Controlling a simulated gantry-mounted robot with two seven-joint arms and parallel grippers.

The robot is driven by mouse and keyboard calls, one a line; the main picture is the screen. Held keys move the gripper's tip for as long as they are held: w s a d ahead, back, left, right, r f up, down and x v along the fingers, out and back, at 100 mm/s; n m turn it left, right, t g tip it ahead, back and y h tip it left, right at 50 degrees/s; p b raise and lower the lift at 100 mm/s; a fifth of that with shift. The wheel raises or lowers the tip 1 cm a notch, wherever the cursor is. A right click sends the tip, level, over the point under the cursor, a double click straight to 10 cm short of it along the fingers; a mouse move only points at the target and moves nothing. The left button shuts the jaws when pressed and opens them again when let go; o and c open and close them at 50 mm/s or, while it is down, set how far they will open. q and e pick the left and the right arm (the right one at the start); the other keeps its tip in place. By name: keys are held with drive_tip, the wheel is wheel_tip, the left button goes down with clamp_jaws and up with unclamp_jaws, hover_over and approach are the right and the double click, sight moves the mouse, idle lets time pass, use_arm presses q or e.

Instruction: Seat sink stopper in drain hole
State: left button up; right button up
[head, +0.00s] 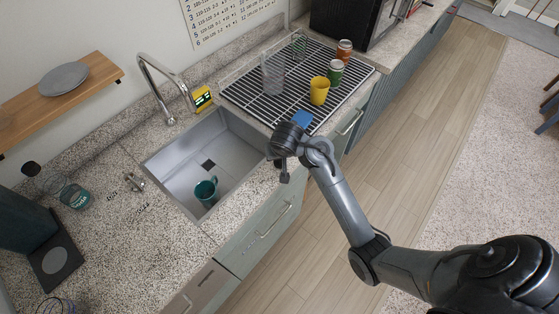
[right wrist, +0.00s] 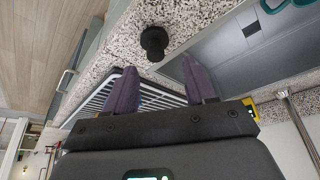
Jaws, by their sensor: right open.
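The black sink stopper (right wrist: 154,40) stands on the speckled counter beside the sink in the right wrist view. I cannot pick it out clearly in the head view, where my right gripper covers that spot. The right gripper (head: 282,171) is over the counter strip at the sink's front right. In the right wrist view its two purple-grey fingers (right wrist: 159,66) are apart and empty, with the stopper beyond their tips. The steel sink (head: 232,142) has a dark square drain (head: 208,164) in its floor. The drain also shows in the right wrist view (right wrist: 250,29). My left gripper is not in view.
A teal mug (head: 205,192) is in the sink near the drain. A drying rack (head: 262,101) right of the sink holds a yellow cup (head: 319,91), cans, glasses and a blue item (head: 302,118). The faucet (head: 160,75) arches behind the sink. The counter to the left is partly clear.

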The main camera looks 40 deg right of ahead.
sight(280, 161)
drive_tip(key=x, duration=0.3)
drive_tip(key=shift+s+d+f, duration=0.1)
drive_tip(key=shift+d+f, duration=0.1)
drive_tip(key=shift+d, duration=0.2)
drive_tip(key=shift+f, duration=0.5)
clamp_jaws()
